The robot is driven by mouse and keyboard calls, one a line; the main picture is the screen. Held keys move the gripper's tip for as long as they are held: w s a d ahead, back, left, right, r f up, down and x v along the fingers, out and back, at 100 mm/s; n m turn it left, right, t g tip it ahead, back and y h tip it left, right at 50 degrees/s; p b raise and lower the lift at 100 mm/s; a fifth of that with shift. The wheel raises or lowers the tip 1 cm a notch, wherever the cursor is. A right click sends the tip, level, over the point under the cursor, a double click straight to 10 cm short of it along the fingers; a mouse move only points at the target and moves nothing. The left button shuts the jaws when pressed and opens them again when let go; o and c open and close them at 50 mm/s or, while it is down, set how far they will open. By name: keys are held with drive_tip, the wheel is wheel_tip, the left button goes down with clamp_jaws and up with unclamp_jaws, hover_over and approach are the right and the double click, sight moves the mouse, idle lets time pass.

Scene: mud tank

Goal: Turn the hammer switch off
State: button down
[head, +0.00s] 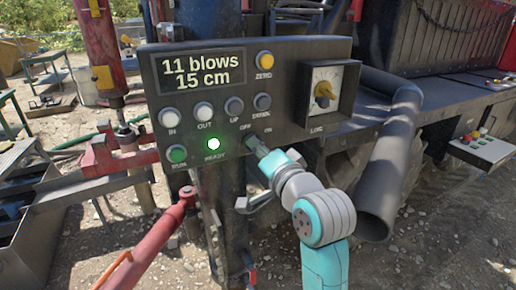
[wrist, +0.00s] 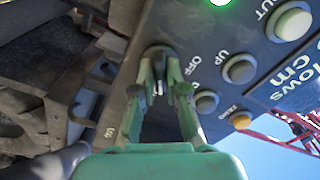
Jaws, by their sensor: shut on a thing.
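The hammer switch sits on the lower edge of the control panel (head: 300,128), between the OFF and ON labels. My gripper (head: 253,145) covers the switch in the head view, reaching up from below right, with its tip close to the OFF label. In the wrist view, my gripper (wrist: 161,75) has both fingers at the panel, closed around the small switch (wrist: 160,87), whose dark round base (wrist: 158,52) shows at the fingertips. Which way the lever points is hard to tell. The display (head: 200,72) reads 11 blows, 15 cm.
The green READY lamp (head: 213,144) is lit, just left of my gripper. Several round buttons, a yellow ZERO button (head: 264,60) and a boxed dial (head: 325,90) are on the panel. A red lever (head: 160,235) and a dark pipe (head: 390,170) flank my arm.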

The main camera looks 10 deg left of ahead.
drive_tip(key=shift+n, duration=7.9)
drive_tip(key=c, duration=1.2)
unclamp_jaws()
